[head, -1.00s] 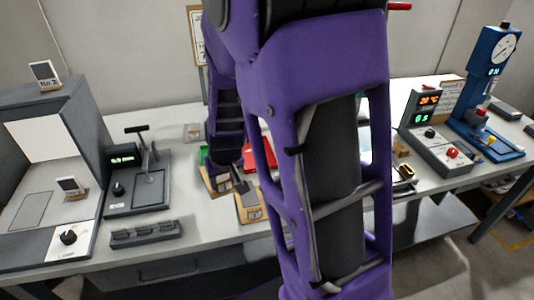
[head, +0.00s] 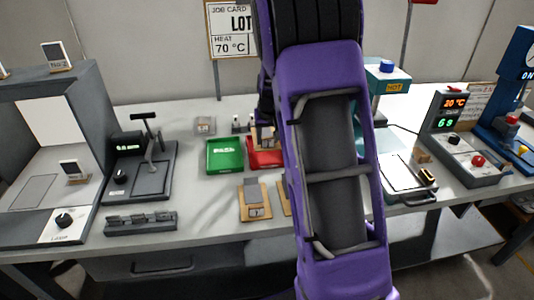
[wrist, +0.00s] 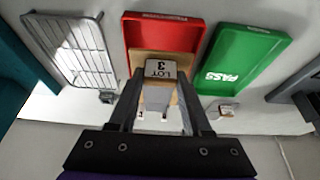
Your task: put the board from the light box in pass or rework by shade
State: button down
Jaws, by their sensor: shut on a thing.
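My gripper (wrist: 159,74) is shut on a tan board with a LOT 3 label (wrist: 163,69) and a pale grey face. In the wrist view the board overlaps the near part of the red tray (wrist: 172,34); whether it touches the tray is unclear. In the head view the held board (head: 264,138) is at the red tray (head: 264,159), partly behind my arm. The green PASS tray (head: 225,155) stands left of the red one and looks empty.
A tan board with a grey face (head: 254,199) lies in front of the trays, beside another mostly hidden one. A wire rack (wrist: 70,45) is beside the red tray. A lever device (head: 145,170) and a slotted grey block (head: 140,222) stand at left.

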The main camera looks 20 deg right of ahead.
aim_at(268, 147)
jog(key=shift+f+b, duration=0.35)
jog(key=shift+f, duration=2.1)
jog(key=shift+f, duration=0.15)
jog(key=shift+c, duration=1.7)
grip_release()
jog(key=shift+s+r, duration=0.1)
jog(key=shift+r, duration=0.5)
jog(key=p+v, duration=0.2)
jog(key=v, duration=0.9)
jog(key=shift+s, duration=0.1)
